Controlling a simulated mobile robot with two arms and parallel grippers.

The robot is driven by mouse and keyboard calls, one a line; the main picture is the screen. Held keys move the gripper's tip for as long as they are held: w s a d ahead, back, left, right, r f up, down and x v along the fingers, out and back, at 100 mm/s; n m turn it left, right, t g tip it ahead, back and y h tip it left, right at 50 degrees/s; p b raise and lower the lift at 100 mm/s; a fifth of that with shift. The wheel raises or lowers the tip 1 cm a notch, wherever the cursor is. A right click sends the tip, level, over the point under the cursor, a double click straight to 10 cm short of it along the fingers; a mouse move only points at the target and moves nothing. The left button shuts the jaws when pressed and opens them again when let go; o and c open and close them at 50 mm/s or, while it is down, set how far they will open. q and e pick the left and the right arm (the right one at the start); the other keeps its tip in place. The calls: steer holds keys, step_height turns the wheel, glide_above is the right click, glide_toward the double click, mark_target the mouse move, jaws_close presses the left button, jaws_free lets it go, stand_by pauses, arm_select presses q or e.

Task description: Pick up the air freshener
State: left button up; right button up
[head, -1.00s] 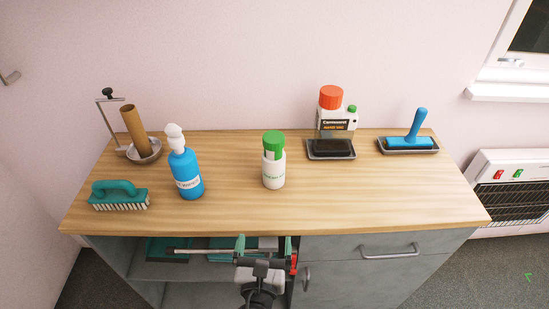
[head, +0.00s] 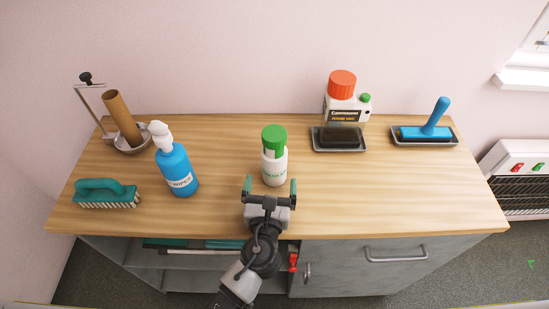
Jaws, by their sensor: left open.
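The air freshener, which I take to be the white can with a green cap (head: 273,168), stands upright on the wooden worktop (head: 370,192), near its middle. My left gripper (head: 269,186) is open, its two fingers apart and pointing toward the can from the front. The can's base is just beyond the fingertips. Whether they touch it or flank it, I cannot tell. Nothing is held in the fingers. My right gripper is not in view.
A blue pump bottle (head: 176,170) and a teal brush (head: 105,194) stand to the left. A paper holder (head: 122,120) is behind them. A white bottle with an orange cap (head: 343,95) and a blue-handled tool (head: 428,126) sit behind right. The worktop right of the can is clear.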

mark_target(273, 174)
arm_select(q)
steer(key=shift+w, duration=0.8)
steer(key=w, duration=0.3)
steer(key=w+p, duration=0.1)
steer(key=shift+w+d+r, duration=0.15)
steer(key=shift+w+d, duration=0.05)
steer(key=shift+d, duration=0.2)
steer(key=shift+w, duration=0.25)
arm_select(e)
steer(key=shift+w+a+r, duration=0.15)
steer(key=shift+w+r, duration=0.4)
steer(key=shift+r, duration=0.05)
arm_select(q)
steer(key=shift+s, duration=0.1)
steer(key=shift+c, duration=0.4)
steer(key=shift+c, duration=1.2)
steer(key=c, duration=0.8)
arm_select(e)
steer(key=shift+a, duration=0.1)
arm_select(q)
steer(key=shift+r, duration=0.1)
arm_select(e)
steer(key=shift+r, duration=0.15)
